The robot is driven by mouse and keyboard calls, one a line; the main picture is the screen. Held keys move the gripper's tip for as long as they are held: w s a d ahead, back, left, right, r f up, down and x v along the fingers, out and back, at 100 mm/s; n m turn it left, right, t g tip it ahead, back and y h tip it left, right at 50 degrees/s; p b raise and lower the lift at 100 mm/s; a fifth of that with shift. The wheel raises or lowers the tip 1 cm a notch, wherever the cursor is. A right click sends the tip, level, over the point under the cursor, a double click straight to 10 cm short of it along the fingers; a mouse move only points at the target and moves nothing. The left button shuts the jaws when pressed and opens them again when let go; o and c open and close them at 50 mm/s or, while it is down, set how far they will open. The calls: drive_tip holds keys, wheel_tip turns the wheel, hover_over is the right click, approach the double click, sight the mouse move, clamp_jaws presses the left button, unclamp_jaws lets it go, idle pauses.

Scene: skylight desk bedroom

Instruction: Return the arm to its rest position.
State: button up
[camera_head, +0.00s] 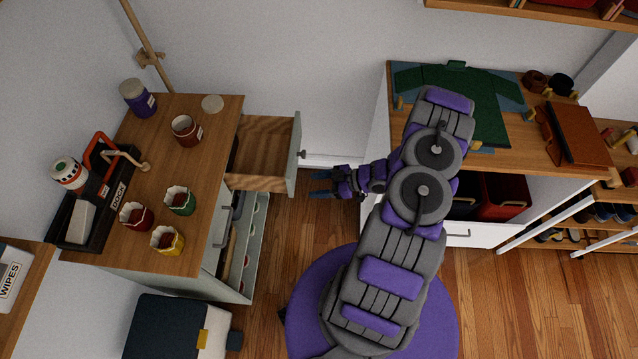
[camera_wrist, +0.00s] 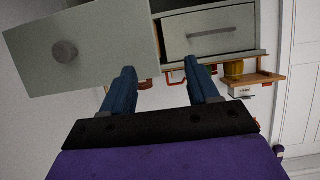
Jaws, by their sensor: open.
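My gripper (camera_head: 320,184) is at the end of my purple and grey arm, in the gap between the left cabinet and the right desk. It points left, toward the pulled-out drawer (camera_head: 265,152) of the left cabinet. In the wrist view my gripper (camera_wrist: 163,88) shows two blue fingers apart, with nothing between them. The drawer front with its round knob also shows in the wrist view (camera_wrist: 85,50), ahead and to the left of the fingers. The gripper appears apart from the drawer, though the exact gap is hard to tell.
The left cabinet top (camera_head: 219,130) holds several cups, a purple jar (camera_head: 138,98) and a black caddy (camera_head: 101,219). A lower drawer (camera_head: 248,255) is also pulled out. A green shirt (camera_head: 475,95) lies on the right desk. A dark-topped bin (camera_head: 165,325) stands lower left. Wooden floor (camera_head: 284,220) lies between.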

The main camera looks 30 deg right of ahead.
idle(0.4)
drive_tip(key=w+d+r+m+g+h, duration=0.1)
drive_tip(key=w+d+r+m+h, duration=0.1)
drive_tip(key=w+d+r+h, duration=0.75)
wheel_tip(320, 180, up, 13)
drive_tip(key=s+d+m+g+h+b, duration=0.1)
drive_tip(key=s+d+m+g+h, duration=0.1)
drive_tip(key=m+h, duration=0.25)
drive_tip(key=s+a+r+m+g+h, duration=0.1)
drive_tip(key=s+a+r+m+g, duration=0.2)
drive_tip(key=s+a+r, duration=0.7)
drive_tip(key=s+a+r+g+y, duration=0.1)
drive_tip(key=s+a+g+y, duration=0.1)
drive_tip(key=s+a, duration=0.5)
drive_tip(key=s+a+r+m+g+y+b, duration=0.1)
drive_tip(key=s+a+r+y, duration=0.1)
drive_tip(key=s+a, duration=0.6)
drive_tip(key=s, duration=0.7)
drive_tip(key=shift+s+r+g, duration=0.15)
drive_tip(key=shift+r+g, duration=0.1)
drive_tip(key=shift+g, duration=0.15)
